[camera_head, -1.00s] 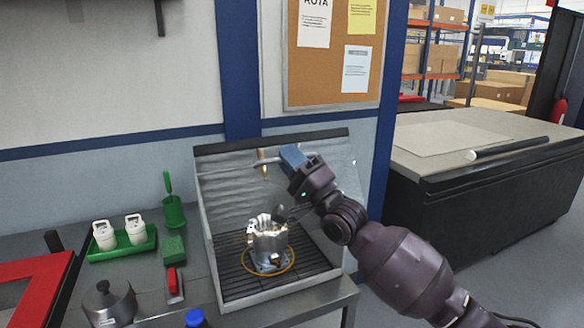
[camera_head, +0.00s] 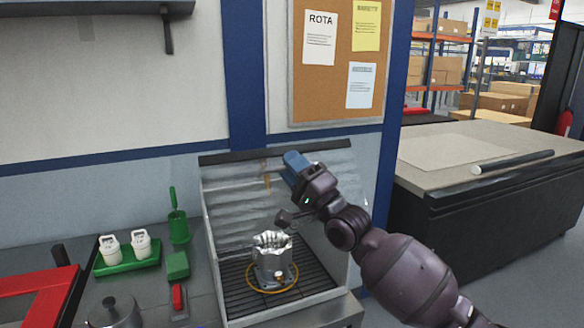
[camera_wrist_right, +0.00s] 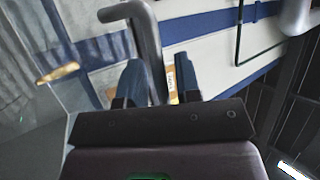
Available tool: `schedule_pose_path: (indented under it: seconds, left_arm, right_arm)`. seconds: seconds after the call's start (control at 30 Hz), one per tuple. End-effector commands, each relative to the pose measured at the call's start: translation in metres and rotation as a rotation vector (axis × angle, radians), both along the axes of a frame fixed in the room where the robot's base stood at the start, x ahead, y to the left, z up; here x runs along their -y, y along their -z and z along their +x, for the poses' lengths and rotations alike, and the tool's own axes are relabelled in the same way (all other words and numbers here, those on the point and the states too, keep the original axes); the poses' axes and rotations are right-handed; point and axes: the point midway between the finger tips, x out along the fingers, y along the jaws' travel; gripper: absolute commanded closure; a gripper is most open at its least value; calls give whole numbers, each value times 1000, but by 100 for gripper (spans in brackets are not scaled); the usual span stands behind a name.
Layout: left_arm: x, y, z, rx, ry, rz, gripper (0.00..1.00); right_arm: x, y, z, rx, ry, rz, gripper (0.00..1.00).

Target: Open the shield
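The shield seems to be the clear, streaky panel (camera_head: 228,185) of the metal booth, but its outline is hard to make out. My right gripper (camera_head: 295,161) is in front of the booth's upper part, below the black top bar. In the right wrist view a grey bent bar (camera_wrist_right: 146,35), which looks like a handle, runs down between the two blue fingers of my right gripper (camera_wrist_right: 158,78). The fingers are apart. My left gripper is not in view.
A shiny machined housing (camera_head: 272,258) stands on the booth's black grille (camera_head: 315,280), inside a yellow ring. On the bench to the left are a green tray (camera_head: 128,263) with white bottles, a green brush holder (camera_head: 179,230) and a red-handled tool (camera_head: 178,300).

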Motion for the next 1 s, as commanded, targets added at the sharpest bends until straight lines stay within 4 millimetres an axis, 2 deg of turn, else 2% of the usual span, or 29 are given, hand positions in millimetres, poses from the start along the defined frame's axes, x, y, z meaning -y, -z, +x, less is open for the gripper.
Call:
schedule_pose_path:
  seconds: [0.3,0.47,0.8,1.0]
  left_arm:
    - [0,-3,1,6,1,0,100]
    - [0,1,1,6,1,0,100]
    - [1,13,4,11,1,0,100]
    - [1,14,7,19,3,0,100]
  right_arm:
    - [0,1,0,0,0,0,63]
    - [8,7,-6,-1,1,0,63]
    - [43,40,-42,-3,1,-1,63]
    - [59,53,-58,0,1,-1,63]
